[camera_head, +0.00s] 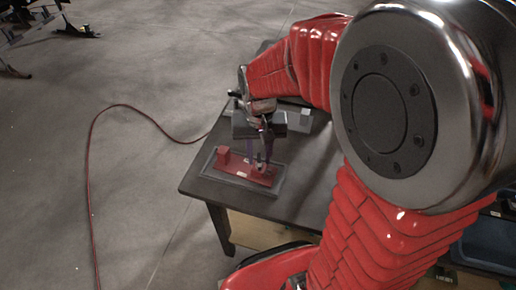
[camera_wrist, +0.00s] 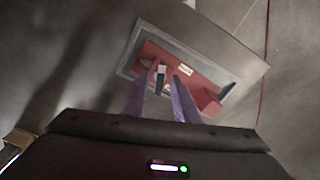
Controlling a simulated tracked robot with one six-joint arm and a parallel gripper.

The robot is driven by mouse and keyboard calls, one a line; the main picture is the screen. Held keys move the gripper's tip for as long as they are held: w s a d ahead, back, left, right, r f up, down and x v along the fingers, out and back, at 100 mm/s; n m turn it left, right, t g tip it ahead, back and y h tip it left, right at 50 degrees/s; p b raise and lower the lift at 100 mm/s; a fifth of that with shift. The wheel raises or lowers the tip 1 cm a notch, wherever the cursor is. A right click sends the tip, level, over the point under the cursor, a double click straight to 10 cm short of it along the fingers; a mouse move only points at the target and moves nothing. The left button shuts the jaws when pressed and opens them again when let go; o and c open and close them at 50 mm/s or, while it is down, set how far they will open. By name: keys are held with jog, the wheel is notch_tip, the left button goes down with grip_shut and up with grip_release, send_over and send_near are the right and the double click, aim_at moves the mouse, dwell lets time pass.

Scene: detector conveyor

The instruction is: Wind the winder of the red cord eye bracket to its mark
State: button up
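The red bracket (camera_head: 240,170) lies on a grey base plate (camera_head: 268,188) near the front left of a dark table. In the wrist view the red bracket (camera_wrist: 203,82) shows ahead of my fingers, with a small white label on it. A small light-topped part (camera_wrist: 161,71), perhaps the winder, stands up between the fingertips. My gripper (camera_head: 257,160) points down over the right part of the bracket. In the wrist view its two purple fingers (camera_wrist: 163,78) stand apart, one on each side of that part, with a gap visible. Any mark cannot be made out.
The dark table (camera_head: 205,186) has its front left corner close to the plate. A grey block-like fixture (camera_head: 305,115) stands behind my gripper. A red cord (camera_head: 92,150) runs over the floor to the table. A blue bin (camera_head: 487,243) is at the lower right.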

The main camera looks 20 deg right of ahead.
aim_at(260, 161)
notch_tip(260, 161, up, 14)
jog(key=shift+f, duration=0.15)
dwell(0.5)
dwell(0.3)
jog(key=s+r+n+t, duration=0.1)
jog(key=s+n+t, duration=0.2)
jog(key=s, duration=0.8)
jog(key=t, duration=0.2)
jog(key=shift+a+t, duration=0.2)
jog(key=shift+t, duration=0.1)
jog(key=shift+s+d+r, duration=0.1)
dwell(0.6)
